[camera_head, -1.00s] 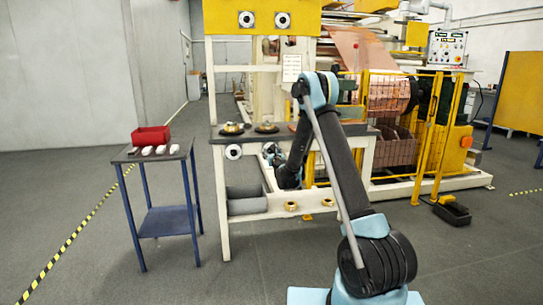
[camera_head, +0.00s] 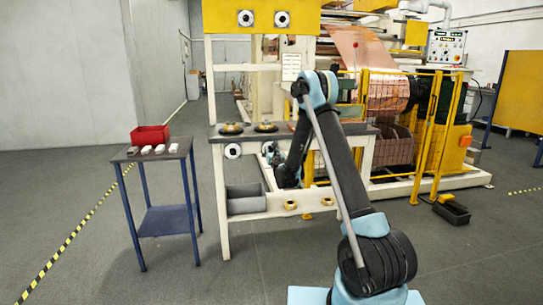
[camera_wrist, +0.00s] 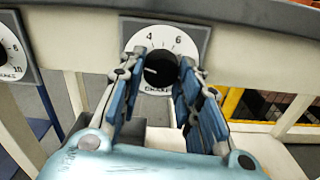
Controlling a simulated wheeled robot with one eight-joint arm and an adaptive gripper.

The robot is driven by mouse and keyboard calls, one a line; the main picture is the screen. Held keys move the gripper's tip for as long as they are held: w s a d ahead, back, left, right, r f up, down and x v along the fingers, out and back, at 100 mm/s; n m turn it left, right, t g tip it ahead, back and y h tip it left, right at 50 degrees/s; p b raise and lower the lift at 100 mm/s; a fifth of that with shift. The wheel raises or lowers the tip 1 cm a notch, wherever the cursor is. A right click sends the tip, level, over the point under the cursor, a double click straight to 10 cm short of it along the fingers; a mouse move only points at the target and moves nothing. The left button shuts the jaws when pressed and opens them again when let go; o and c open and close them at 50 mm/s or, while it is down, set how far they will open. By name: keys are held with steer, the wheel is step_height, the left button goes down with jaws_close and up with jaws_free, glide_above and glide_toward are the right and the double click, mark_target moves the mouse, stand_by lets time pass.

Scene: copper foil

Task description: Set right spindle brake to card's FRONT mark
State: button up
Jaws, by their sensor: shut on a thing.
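The right brake dial (camera_wrist: 183,43) is a white round plate with the numbers 4 and 6 visible at its top and a black knob (camera_wrist: 160,72) in its middle. A light pointer mark on the knob points to the left. My gripper (camera_wrist: 163,65) is shut on the knob, with one blue-padded finger on each side. The fingers hide parts of the dial's sides. In the head view the right dial (camera_head: 268,147) is partly hidden by my gripper. The card (camera_head: 291,66) is a white sheet on the frame above the bench; its text is too small to read.
The left dial (camera_head: 232,151) sits beside the right one on the bench front (camera_head: 222,180). Two spindles (camera_head: 265,127) stand on the bench top. A grey bin (camera_head: 246,199) and brass rings are on the lower shelf. A small table (camera_head: 180,150) with a red bin stands at left.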

steer(key=m, duration=0.8)
steer(key=shift+d, duration=0.1)
steer(key=m, duration=0.3)
steer(key=shift+r+m, duration=0.1)
steer(key=shift+m, duration=0.2)
steer(key=m, duration=0.3)
steer(key=shift+m, duration=0.3)
steer(key=shift+c, duration=0.2)
steer(key=m, duration=0.3)
steer(key=shift+m, duration=0.3)
steer(key=m, duration=0.4)
steer(key=shift+a+r, duration=0.1)
steer(key=shift+a, duration=0.1)
steer(key=m, duration=0.4)
steer(key=shift+m, duration=1.9)
